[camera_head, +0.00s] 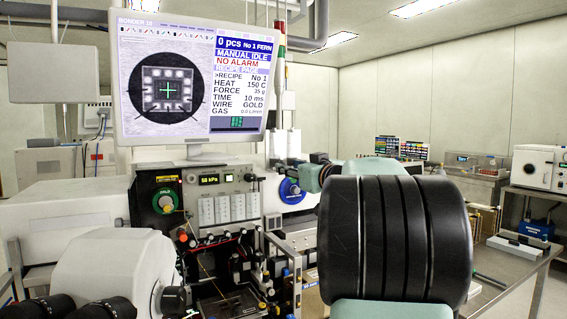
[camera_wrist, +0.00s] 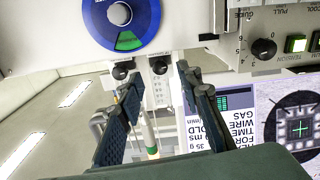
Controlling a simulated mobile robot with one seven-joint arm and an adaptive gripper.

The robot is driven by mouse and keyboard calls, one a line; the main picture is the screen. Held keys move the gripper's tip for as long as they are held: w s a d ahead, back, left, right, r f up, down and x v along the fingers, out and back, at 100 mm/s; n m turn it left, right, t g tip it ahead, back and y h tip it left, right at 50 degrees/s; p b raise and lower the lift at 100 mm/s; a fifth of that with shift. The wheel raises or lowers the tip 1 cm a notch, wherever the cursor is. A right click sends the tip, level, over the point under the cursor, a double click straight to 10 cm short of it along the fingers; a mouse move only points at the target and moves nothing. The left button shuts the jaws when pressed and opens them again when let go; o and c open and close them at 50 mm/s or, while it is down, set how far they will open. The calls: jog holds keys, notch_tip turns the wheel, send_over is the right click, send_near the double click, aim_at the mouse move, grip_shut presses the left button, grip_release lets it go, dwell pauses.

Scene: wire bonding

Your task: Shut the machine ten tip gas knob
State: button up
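Two small black knobs show on the machine front in the wrist view: a left knob (camera_wrist: 123,69) and a right knob (camera_wrist: 158,66) beside a white strip with fine marks (camera_wrist: 160,92). I cannot read a label that tells which is the tip gas knob. My gripper (camera_wrist: 157,80) is open and empty. Its two dark fingers point toward these knobs, one to each side; I cannot tell the gap in depth. In the head view my arm and the gripper's body hide much of this area. The monitor (camera_head: 190,80) reads a gas line near 0.0 L/min.
A round blue dial (camera_wrist: 120,14) sits on the panel near the knobs; it also shows in the head view (camera_head: 290,191). A green-rimmed dial (camera_head: 165,201) and a display (camera_head: 208,179) are farther left. A signal tower (camera_head: 281,70) stands behind. A side table lies at right.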

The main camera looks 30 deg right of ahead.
jog(key=shift+w+d+p, duration=0.15)
jog(key=shift+w+p, duration=0.3)
jog(key=shift+w, duration=1.6)
jog(key=shift+c, duration=0.2)
grip_shut()
